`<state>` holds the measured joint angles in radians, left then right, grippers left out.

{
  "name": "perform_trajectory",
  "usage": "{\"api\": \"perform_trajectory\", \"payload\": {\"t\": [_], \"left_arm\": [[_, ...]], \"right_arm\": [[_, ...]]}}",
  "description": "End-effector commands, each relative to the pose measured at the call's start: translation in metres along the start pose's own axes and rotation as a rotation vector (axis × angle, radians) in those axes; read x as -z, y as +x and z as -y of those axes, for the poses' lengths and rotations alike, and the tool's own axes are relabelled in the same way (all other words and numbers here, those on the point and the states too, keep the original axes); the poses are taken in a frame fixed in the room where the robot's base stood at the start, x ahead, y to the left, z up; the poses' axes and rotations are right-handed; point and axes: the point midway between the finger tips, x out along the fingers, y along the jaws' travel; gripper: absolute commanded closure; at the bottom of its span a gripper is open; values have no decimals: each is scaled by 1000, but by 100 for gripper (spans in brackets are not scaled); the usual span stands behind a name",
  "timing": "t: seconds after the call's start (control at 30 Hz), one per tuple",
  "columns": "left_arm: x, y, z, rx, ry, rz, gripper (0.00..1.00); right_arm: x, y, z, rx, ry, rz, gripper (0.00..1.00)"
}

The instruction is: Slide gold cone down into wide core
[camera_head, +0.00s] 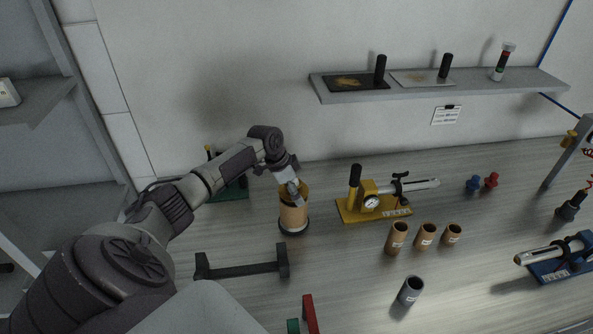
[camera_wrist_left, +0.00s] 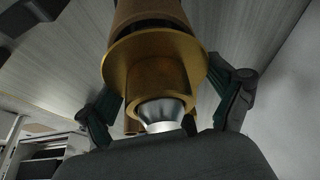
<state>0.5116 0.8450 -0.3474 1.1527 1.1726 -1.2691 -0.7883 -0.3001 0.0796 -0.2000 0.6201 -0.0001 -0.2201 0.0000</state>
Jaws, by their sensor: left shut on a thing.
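The wide core (camera_head: 292,217) is a brown tube standing upright on a dark round base on the bench. My left gripper (camera_head: 293,189) is directly above its top and partly hides it. In the left wrist view, my left gripper (camera_wrist_left: 165,108) has a finger on each side of the gold cone (camera_wrist_left: 151,62) and is shut on it. The cone shows a wide gold flange and a silver end (camera_wrist_left: 161,112) toward the palm. The brown core (camera_wrist_left: 150,12) lies just beyond the flange. How far the cone sits inside the core is hidden. My right gripper is not in view.
A dark stand (camera_head: 243,266) is in front of the core. A yellow gauge device (camera_head: 375,204) stands to the right, with several small brown tubes (camera_head: 397,238) and a grey tube (camera_head: 410,291) nearer. A green-based item (camera_head: 233,192) is behind my arm. A shelf (camera_head: 440,90) hangs above.

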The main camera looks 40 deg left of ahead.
Motion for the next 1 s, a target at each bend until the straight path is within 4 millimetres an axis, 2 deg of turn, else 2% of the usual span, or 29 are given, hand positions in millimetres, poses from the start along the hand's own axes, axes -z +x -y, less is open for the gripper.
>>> {"api": "perform_trajectory", "payload": {"t": [0.57, 0.6, 0.63, 1.0], "left_arm": [[-6, 15, 0, 0, -1, 0, 48], [-6, 15, 0, 0, -1, 1, 6], [-6, 14, 0, -1, -1, 1, 1], [-6, 12, 0, 0, -1, 1, 0]], "right_arm": [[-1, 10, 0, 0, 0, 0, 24], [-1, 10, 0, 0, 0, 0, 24], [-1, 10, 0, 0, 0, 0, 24], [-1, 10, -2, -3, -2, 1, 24]]}}
